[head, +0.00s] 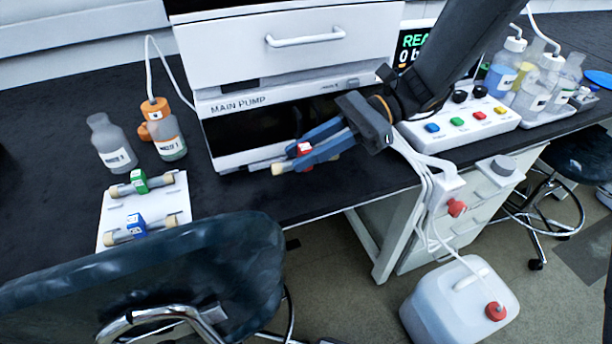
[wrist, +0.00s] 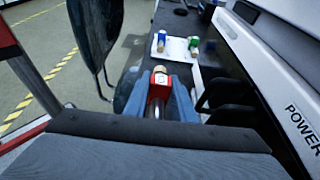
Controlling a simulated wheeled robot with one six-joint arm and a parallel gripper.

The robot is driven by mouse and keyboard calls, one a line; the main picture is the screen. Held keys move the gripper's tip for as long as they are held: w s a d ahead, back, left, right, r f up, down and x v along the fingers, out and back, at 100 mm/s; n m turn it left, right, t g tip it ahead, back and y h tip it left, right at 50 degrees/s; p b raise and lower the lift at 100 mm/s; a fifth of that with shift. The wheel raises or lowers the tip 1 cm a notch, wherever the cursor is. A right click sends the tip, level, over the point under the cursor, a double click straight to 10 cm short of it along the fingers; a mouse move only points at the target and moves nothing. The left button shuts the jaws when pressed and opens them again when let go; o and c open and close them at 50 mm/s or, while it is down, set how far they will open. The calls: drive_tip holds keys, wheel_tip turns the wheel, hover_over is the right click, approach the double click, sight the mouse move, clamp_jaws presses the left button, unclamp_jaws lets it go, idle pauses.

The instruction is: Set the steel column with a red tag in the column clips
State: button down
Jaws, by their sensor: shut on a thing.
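The steel column with a red tag (head: 304,148) is between the blue fingers of my gripper (head: 297,157), in front of the main pump's dark opening. Its pale end cap (head: 278,169) points left in the head view. In the wrist view the red tag (wrist: 160,80) and pale cap stand between the two fingers (wrist: 165,92), which are shut on the column. Dark prongs (wrist: 217,90) on the pump's front, right of the column in the wrist view, look like the column clips. In the head view I cannot make out the clips clearly.
A white tray (head: 112,206) at left holds a green-tagged column (head: 140,182) and a blue-tagged column (head: 137,226). Waste bottles (head: 110,145) stand behind it. The pump (head: 235,95) rises behind my gripper. A dark chair (head: 190,265) stands at the bench's front edge.

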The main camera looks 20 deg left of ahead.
sight(306, 191)
wheel_tip(306, 191, down, 3)
drive_tip(key=shift+s+d+f, duration=0.15)
drive_tip(key=shift+f, duration=1.75)
drive_tip(key=c, duration=1.5)
unclamp_jaws()
drive_tip(key=shift+f, duration=0.15)
drive_tip(key=shift+w+r, duration=0.2)
drive_tip(key=shift+w, duration=0.05)
drive_tip(key=w+d, duration=0.2)
drive_tip(key=d, duration=0.1)
drive_tip(key=w+d+b, duration=0.1)
drive_tip(key=w+d, duration=0.5)
drive_tip(key=shift+w+d+r, duration=0.15)
drive_tip(key=shift+d, duration=0.25)
